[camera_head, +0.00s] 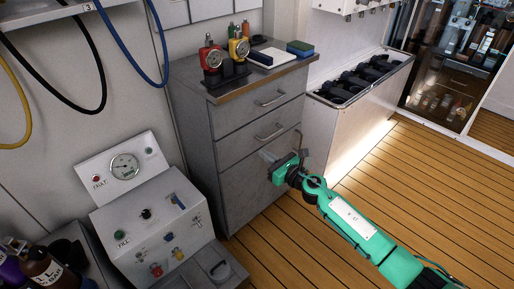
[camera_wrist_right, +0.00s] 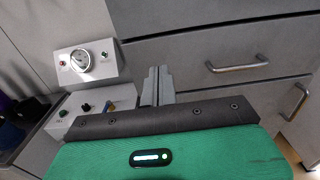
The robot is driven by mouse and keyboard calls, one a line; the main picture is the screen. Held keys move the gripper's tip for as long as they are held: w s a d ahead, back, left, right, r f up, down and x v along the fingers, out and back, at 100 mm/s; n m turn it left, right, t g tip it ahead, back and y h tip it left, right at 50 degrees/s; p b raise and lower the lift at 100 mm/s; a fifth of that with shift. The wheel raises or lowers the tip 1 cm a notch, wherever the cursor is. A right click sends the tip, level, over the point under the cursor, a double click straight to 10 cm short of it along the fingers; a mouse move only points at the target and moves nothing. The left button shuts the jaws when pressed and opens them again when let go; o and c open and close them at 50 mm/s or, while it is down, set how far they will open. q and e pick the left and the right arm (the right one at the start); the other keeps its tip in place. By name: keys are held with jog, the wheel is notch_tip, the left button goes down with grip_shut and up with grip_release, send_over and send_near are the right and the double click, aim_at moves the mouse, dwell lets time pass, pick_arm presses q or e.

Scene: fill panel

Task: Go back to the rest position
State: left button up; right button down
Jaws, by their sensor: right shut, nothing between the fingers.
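My right gripper (camera_head: 268,156) is in front of the grey drawer cabinet (camera_head: 244,195) in the head view, at the end of my green right arm. Its fingers are together and hold nothing. In the right wrist view the closed fingers (camera_wrist_right: 157,86) stand up before the drawer fronts. They seem apart from the cabinet, but the exact gap cannot be told. My left gripper is not in view.
The fill panel (camera_head: 152,225) with gauge (camera_head: 125,166) stands left of the cabinet. Regulators (camera_head: 210,58), a notebook (camera_head: 273,59) and a blue-green block (camera_head: 300,48) sit on the cabinet top. A white bin (camera_head: 350,125) stands behind right. The wooden floor (camera_head: 440,170) is clear at right.

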jog(key=shift+s+d+f, duration=0.15)
jog(key=shift+s+d, duration=0.15)
jog(key=shift+s, duration=0.1)
